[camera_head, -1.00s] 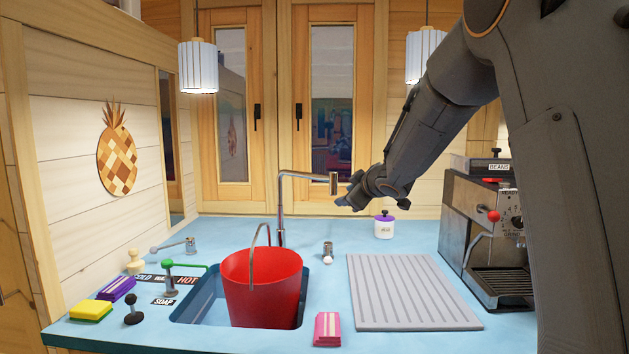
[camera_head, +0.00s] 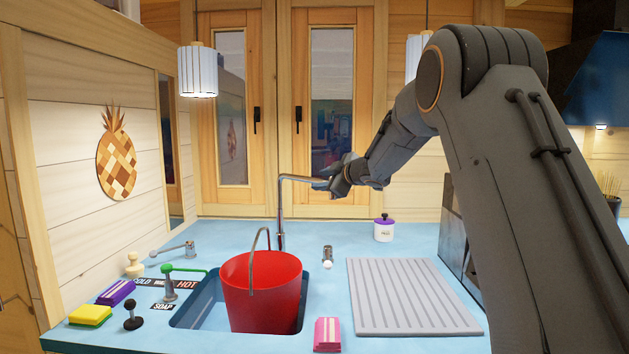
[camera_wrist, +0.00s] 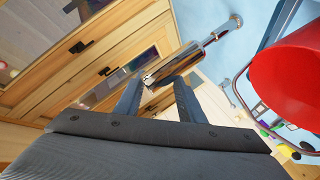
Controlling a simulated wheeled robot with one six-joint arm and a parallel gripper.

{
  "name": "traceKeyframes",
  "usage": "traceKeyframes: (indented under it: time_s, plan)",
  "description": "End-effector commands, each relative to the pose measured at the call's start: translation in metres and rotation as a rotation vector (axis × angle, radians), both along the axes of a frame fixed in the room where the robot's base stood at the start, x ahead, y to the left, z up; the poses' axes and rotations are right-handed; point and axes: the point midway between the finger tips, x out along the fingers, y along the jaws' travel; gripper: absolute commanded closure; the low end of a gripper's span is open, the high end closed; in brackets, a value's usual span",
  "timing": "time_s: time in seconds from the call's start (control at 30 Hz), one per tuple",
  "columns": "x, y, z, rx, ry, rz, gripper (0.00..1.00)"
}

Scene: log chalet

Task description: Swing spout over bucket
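The chrome spout (camera_head: 297,179) rises behind the sink and its arm points right, away from above the bucket. The red bucket (camera_head: 262,290) with a raised grey handle stands in the blue sink; its side also shows at the right of the wrist view (camera_wrist: 292,85). My gripper (camera_head: 328,184) is at the spout's free end, which it hides in the head view. In the wrist view my gripper's two fingers (camera_wrist: 157,82) are apart, with the spout's end (camera_wrist: 165,70) at the gap between their tips. Firm contact cannot be made out.
A grey ribbed drainboard (camera_head: 410,296) lies right of the sink. A purple-lidded jar (camera_head: 383,229) stands behind it. A pink packet (camera_head: 327,334) lies in front.

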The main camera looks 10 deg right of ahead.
Motion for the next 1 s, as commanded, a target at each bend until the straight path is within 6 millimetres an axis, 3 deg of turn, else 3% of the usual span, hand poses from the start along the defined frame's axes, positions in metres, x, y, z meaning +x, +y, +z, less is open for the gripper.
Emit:
traceKeyframes:
  time_s: [0.3, 0.73, 0.93, 1.0]
  plan:
    - [0.035, 0.017, -0.01, 0.0, 0.0, 0.001, 0.64]
    - [0.041, 0.02, -0.012, 0.001, 0.0, 0.002, 0.64]
    - [0.041, 0.02, -0.013, 0.0, 0.001, 0.002, 0.98]
    - [0.041, 0.02, -0.014, 0.001, 0.001, 0.002, 1.0]
